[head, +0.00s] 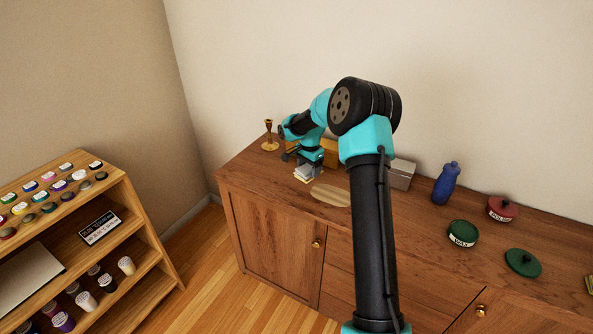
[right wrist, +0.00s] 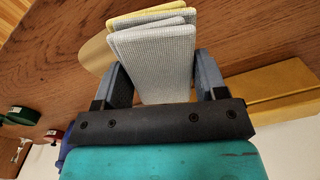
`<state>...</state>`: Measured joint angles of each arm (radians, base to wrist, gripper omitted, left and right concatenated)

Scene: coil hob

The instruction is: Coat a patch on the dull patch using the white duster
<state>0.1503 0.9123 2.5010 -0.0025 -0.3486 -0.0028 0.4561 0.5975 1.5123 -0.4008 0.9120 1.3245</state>
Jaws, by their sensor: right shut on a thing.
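The white duster (right wrist: 155,65) is a folded, textured pale cloth in the right wrist view. My right gripper (head: 307,172) is shut on it, with one finger along each side. A yellow-edged cloth layer (right wrist: 150,13) shows behind its far end; I cannot tell whether it is a separate cloth. In the head view the duster (head: 303,175) is small and partly hidden by the gripper. The dull patch (head: 331,195) is a pale oval on the wooden cabinet top, just right of the gripper. It also shows beside the left finger in the right wrist view (right wrist: 95,55). My left gripper is not in view.
A brass candlestick (head: 269,138) stands at the back left. A grey box (head: 402,174), blue bottle (head: 445,185), green wax tin (head: 463,234), red polish tin (head: 502,208) and green lid (head: 523,263) are to the right. A shelf unit (head: 130,215) with jars stands apart at left.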

